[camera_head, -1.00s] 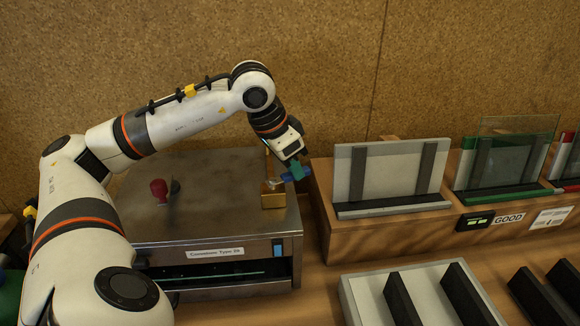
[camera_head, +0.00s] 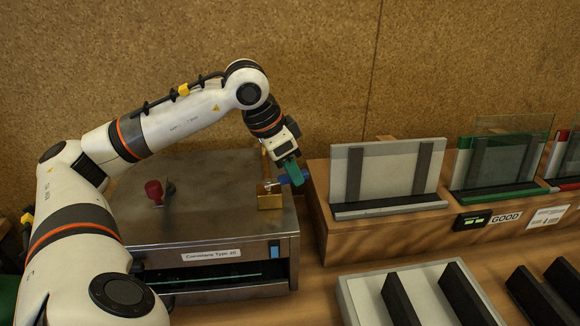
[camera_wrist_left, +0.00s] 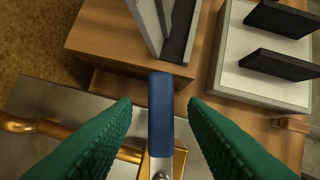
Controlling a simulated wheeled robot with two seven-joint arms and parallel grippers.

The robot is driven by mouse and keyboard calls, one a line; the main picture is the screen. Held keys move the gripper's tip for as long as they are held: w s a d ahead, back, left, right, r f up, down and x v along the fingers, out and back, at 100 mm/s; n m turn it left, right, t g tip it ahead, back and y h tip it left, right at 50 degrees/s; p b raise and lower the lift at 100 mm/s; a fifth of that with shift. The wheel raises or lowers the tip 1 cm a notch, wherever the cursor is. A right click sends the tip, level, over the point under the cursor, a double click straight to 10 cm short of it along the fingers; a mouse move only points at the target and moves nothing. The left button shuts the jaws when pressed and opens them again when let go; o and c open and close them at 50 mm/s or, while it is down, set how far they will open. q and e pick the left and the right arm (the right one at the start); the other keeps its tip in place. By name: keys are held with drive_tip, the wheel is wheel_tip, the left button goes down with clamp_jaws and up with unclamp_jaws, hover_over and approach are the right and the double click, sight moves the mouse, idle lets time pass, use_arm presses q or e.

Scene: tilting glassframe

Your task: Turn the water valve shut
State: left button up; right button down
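The water valve has a brass body (camera_head: 270,197) on the right end of the metal machine's top. Its blue lever handle (camera_wrist_left: 161,120) points right in the head view, out past the machine's edge. My left gripper (camera_head: 291,173) is at the handle, with a green finger in front of it. In the left wrist view the two green fingers (camera_wrist_left: 160,103) are apart on either side of the handle, with a gap on both sides. Part of the handle is hidden by the finger in the head view. My right gripper is in neither view.
The metal machine (camera_head: 215,255) also carries a red knob (camera_head: 153,190). A wooden rack (camera_head: 385,229) with upright panels stands close on the right. A white tray (camera_head: 352,290) with black bars lies in front of it. A cork wall (camera_head: 330,60) closes the back.

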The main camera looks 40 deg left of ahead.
use_arm(q)
drive_tip(key=shift+r, duration=0.15)
drive_tip(key=v, duration=1.1)
drive_tip(key=shift+s+r, duration=0.2)
drive_tip(key=shift+r, duration=0.15)
drive_tip(key=shift+a, duration=0.1)
